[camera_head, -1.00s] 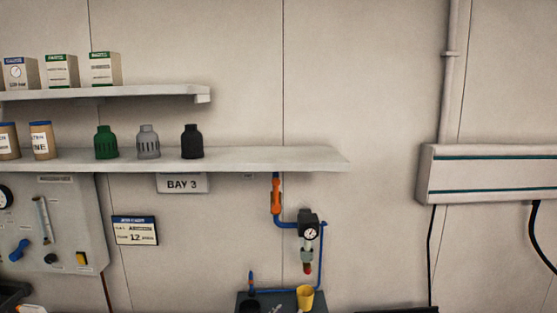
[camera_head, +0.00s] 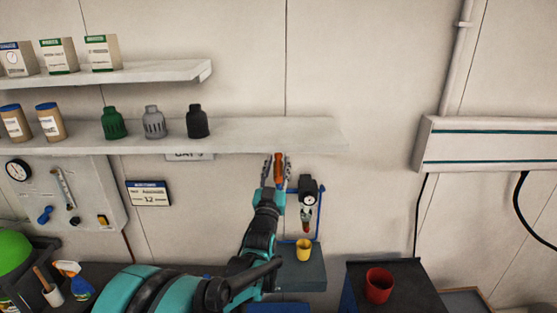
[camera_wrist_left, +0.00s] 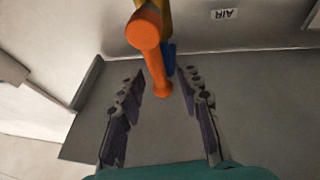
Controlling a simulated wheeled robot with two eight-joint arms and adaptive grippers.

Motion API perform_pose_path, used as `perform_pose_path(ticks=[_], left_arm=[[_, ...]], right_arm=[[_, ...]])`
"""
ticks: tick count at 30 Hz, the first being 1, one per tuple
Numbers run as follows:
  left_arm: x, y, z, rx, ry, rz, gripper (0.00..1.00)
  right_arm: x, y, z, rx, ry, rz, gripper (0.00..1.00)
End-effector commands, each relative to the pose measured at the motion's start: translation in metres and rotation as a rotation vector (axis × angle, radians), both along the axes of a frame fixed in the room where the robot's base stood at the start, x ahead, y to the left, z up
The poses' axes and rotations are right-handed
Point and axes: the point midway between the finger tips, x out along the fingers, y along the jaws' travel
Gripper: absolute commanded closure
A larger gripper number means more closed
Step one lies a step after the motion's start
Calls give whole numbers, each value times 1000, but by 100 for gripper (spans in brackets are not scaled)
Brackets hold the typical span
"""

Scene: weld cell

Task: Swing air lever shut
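The orange air lever (camera_head: 279,170) hangs under the lower shelf on the blue air line in the head view. In the left wrist view the orange lever (camera_wrist_left: 153,50) reaches down from the top, with its far end between the finger pads. My left gripper (camera_head: 276,168) is raised in front of the wall with its fingers on either side of the lever. In the wrist view the left gripper (camera_wrist_left: 160,100) is open, with gaps to the lever on both sides. My right gripper is not in view.
The lower shelf (camera_head: 290,133) runs just above my left gripper. A regulator with a gauge (camera_head: 308,192) sits close to its right. A small AIR label (camera_wrist_left: 224,14) shows in the wrist view.

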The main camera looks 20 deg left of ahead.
Motion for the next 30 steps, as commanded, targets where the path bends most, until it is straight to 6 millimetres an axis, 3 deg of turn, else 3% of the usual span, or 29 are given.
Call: perform_pose_path(ticks=[5,13,17,30], left_arm=[[13,3,6,0,1,0,65],[14,4,6,0,1,0,65],[14,4,6,0,1,0,99],[13,5,6,-34,-17,0,100]], right_arm=[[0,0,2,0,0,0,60],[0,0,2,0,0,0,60],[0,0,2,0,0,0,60],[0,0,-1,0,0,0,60]])
